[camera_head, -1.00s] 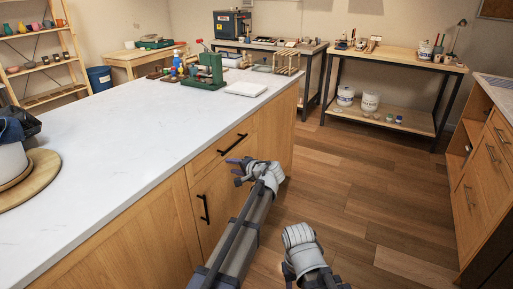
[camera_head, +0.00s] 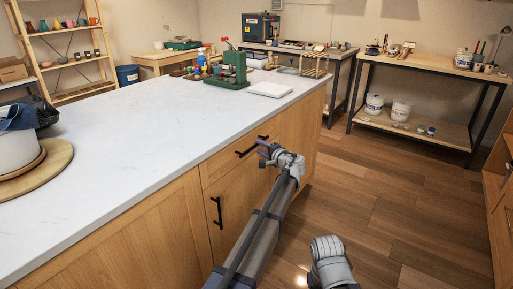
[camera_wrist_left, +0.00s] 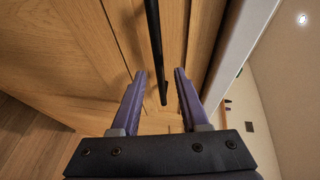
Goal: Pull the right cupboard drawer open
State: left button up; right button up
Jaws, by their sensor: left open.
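The cupboard drawer (camera_head: 220,167) is a wooden front under the white counter's edge, and it looks closed. Its black bar handle (camera_head: 246,150) runs along the front; in the left wrist view the handle (camera_wrist_left: 154,40) is a dark bar. My left gripper (camera_head: 263,153) is open at the right end of the handle. In the left wrist view its purple fingers (camera_wrist_left: 159,78) stand on either side of the bar, with visible gaps. The gripper partly hides the handle's right end in the head view. My right gripper's jaws are not visible.
Below the drawer is a cupboard door with an upright black handle (camera_head: 217,212). The white countertop (camera_head: 130,145) carries a green press (camera_head: 230,68) and a round wooden board (camera_head: 50,158). The wooden floor (camera_head: 370,200) right of the cupboard is clear.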

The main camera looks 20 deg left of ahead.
aim_at(256, 145)
pick_arm(q)
jog(key=x, duration=0.3)
jog(key=shift+w+a+f, duration=0.1)
jog(key=shift+w+a, duration=0.1)
jog(key=shift+a, duration=0.05)
grip_shut()
dwell(1.2)
